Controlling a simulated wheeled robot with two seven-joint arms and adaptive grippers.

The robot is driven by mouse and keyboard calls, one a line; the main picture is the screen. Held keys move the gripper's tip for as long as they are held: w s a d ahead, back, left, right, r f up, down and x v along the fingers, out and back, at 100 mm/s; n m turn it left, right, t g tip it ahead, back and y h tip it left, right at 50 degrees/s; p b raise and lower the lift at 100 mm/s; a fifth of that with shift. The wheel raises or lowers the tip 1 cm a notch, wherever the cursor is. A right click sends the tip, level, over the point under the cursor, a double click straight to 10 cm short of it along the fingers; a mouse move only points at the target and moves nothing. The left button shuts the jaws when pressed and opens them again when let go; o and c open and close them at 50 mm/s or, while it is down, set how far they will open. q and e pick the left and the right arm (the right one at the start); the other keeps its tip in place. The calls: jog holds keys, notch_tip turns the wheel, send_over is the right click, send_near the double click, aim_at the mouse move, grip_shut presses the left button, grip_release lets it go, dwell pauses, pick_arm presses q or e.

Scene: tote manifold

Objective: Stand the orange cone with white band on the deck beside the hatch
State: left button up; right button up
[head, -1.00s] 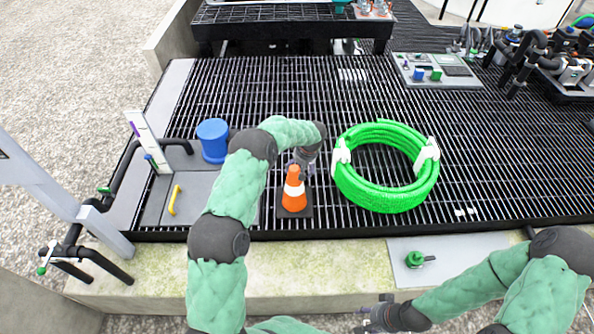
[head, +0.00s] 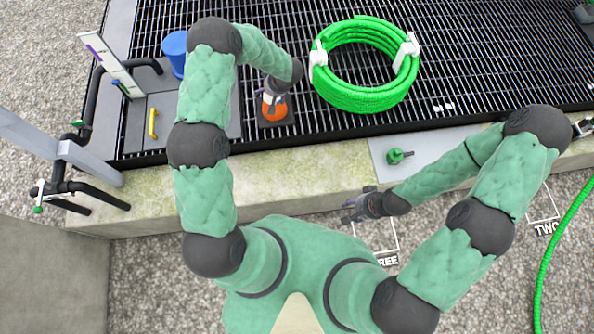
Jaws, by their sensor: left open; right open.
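The orange cone with a white band (head: 274,111) stands upright on its dark square base on the grated deck, near the deck's front edge. My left gripper (head: 272,97) is open at the cone's upper part and hides its tip; I cannot tell whether the fingers touch it. The hatch (head: 165,103) is a grey plate with a yellow handle (head: 152,123), to the left of the cone, partly hidden by my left arm. My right gripper (head: 357,209) is open and empty, low in front of the concrete ledge.
A coiled green hose (head: 362,99) lies on the deck right of the cone. A blue cylinder (head: 174,50) stands behind the hatch, beside a white upright board (head: 107,62). A green valve (head: 397,155) sits on a grey plate on the concrete ledge (head: 300,165).

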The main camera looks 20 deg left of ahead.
pick_arm(q)
jog(key=s+d+f+m+h, duration=0.1)
jog(key=s+d+f+h, duration=0.1)
jog(key=s+d, duration=0.5)
jog(key=s+d+f+m+g+h, duration=0.1)
jog(key=s+d+h, duration=0.3)
jog(key=s, duration=1)
jog(key=s+d+f+m+g+h, duration=0.1)
jog(key=s+d+f+m+h, duration=0.2)
jog(key=s+d, duration=0.6)
jog(key=shift+s+d+f, duration=0.15)
jog(key=shift+s+d, duration=0.2)
jog(key=shift+s, duration=0.5)
